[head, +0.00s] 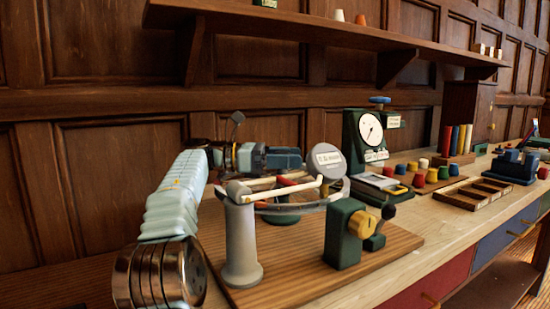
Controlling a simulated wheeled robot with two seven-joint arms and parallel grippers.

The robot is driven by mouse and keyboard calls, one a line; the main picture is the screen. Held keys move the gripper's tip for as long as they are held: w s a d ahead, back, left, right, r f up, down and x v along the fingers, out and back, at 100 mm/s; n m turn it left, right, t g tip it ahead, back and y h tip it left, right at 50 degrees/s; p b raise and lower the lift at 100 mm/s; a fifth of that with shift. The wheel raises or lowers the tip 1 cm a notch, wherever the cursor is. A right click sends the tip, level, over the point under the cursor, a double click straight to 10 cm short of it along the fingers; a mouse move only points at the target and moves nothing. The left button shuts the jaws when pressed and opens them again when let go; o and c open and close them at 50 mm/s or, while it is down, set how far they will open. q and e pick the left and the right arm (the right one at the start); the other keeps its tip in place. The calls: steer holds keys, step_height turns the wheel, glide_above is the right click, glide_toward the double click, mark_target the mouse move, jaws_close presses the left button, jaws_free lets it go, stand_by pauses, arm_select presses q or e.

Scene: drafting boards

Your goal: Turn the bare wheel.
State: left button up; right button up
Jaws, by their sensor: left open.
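A wheel (338,193) with a thin, pale, see-through-looking rim lies nearly flat on a stand, seen edge-on. A white bar (290,187) crosses over it from a grey post (241,245). A grey disc with a white label (327,160) stands upright at its far right. My left arm comes in from the left, and my left gripper (287,159) is open just behind and above the wheel's far side. I cannot tell whether it touches anything. The wheel's far rim is partly hidden. My right gripper is not in view.
A green block with a yellow knob (360,224) stands at the front of the wooden board (300,277). A green dial gauge (368,130) stands behind to the right. Coloured pegs, a sorting tray (465,196) and a blue device (515,165) fill the right. A shelf (330,30) hangs above.

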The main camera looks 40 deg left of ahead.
arm_select(q)
steer(key=p+v, duration=0.2)
steer(key=v, duration=1.1)
steer(key=shift+s+a, duration=0.2)
steer(key=shift+a, duration=0.05)
